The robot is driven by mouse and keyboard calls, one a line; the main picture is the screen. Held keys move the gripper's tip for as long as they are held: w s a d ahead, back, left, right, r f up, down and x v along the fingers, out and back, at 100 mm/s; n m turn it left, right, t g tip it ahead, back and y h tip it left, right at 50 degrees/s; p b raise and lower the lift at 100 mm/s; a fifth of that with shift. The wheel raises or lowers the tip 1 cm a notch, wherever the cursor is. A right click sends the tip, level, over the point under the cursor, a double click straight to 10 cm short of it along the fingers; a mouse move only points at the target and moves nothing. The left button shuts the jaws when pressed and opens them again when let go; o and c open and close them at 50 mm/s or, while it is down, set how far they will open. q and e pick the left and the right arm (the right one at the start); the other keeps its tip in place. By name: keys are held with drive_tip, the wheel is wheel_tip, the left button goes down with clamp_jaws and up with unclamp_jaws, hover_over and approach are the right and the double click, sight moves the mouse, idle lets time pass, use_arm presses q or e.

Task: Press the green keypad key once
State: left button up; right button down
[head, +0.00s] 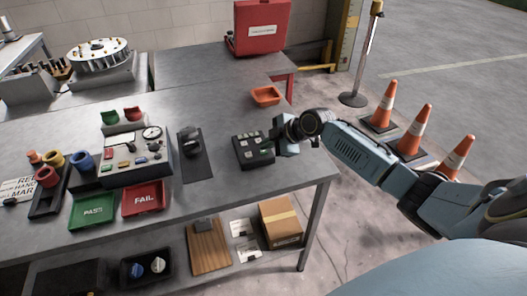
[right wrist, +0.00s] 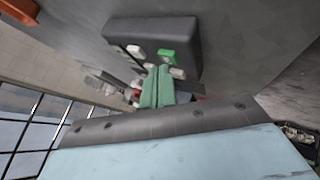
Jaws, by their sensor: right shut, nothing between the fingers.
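The dark keypad (head: 247,155) with several pale keys lies on the grey table, right of centre in the head view. It also shows in the right wrist view (right wrist: 190,35), where its green key (right wrist: 167,55) is visible beyond the fingertips. My right gripper (head: 266,146) reaches in from the right over the keypad's right side. Its green-tipped fingers, seen in the right wrist view (right wrist: 158,70), are shut together with nothing between them. The fingertips are very close to the green key; I cannot tell whether they touch it. My left gripper is not in view.
An orange tray (head: 265,95) sits behind the keypad. A dark stand (head: 194,155) and a grey control box (head: 138,150) are to its left, with green PASS (head: 92,210) and red FAIL (head: 143,199) trays in front. Orange cones (head: 416,130) stand on the floor at right.

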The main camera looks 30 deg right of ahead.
sight(267, 152)
drive_tip(key=shift+f+b, duration=0.3)
drive_tip(key=shift+f, duration=0.1)
idle(0.4)
idle(0.4)
drive_tip(key=shift+r+p, duration=0.7)
drive_tip(key=shift+r, duration=0.1)
wheel_tip(267, 152, up, 5)
drive_tip(key=p, duration=0.4)
drive_tip(key=shift+r, duration=0.1)
idle(0.4)
